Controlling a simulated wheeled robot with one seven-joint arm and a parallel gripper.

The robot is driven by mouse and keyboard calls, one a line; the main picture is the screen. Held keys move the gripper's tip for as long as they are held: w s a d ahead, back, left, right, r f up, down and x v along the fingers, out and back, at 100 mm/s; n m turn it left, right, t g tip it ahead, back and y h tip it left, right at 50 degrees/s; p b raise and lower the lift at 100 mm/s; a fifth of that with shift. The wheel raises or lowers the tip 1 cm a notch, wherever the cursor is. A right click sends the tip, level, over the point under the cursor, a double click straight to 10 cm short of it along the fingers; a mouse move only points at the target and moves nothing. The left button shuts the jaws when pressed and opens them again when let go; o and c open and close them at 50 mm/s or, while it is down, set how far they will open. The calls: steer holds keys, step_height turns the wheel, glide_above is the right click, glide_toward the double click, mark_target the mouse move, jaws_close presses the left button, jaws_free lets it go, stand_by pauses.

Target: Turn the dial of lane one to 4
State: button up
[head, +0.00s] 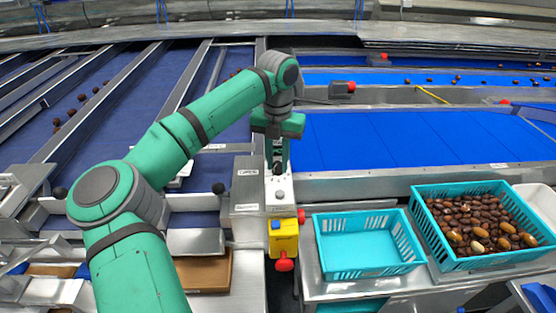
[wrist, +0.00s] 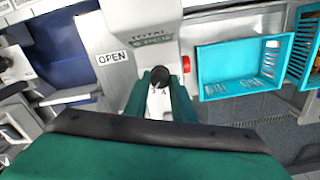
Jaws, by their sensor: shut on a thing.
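My gripper (head: 278,160) reaches straight down onto the top of a pale control box (head: 283,208) at the middle of the head view. In the wrist view my gripper (wrist: 160,84) has its two green fingers on either side of a small dark dial knob (wrist: 159,76), shut on it. White dial plate (wrist: 157,104) shows between the fingers, with small marks that look like a 3 and a 4. The fingers hide the rest of the scale, and I cannot tell exactly which number the knob points to.
A yellow box (head: 284,240) with a red button (head: 285,264) hangs below the control box. An empty teal crate (head: 368,270) and a date-filled teal crate (head: 424,232) stand to the right. Blue belts (head: 395,138) lie behind. An OPEN label (wrist: 111,58) shows in the wrist view.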

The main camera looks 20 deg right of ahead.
steer(key=shift+d+n, duration=0.15)
steer(key=shift+n, duration=0.35)
steer(key=n, duration=0.4)
steer(key=shift+a+n, duration=0.2)
steer(key=shift+n, duration=0.1)
steer(key=shift+s+d+n, duration=0.1)
steer(key=shift+n, duration=1.3)
steer(key=o, duration=1.1)
steer(key=shift+c, duration=0.2)
steer(key=shift+r, duration=0.15)
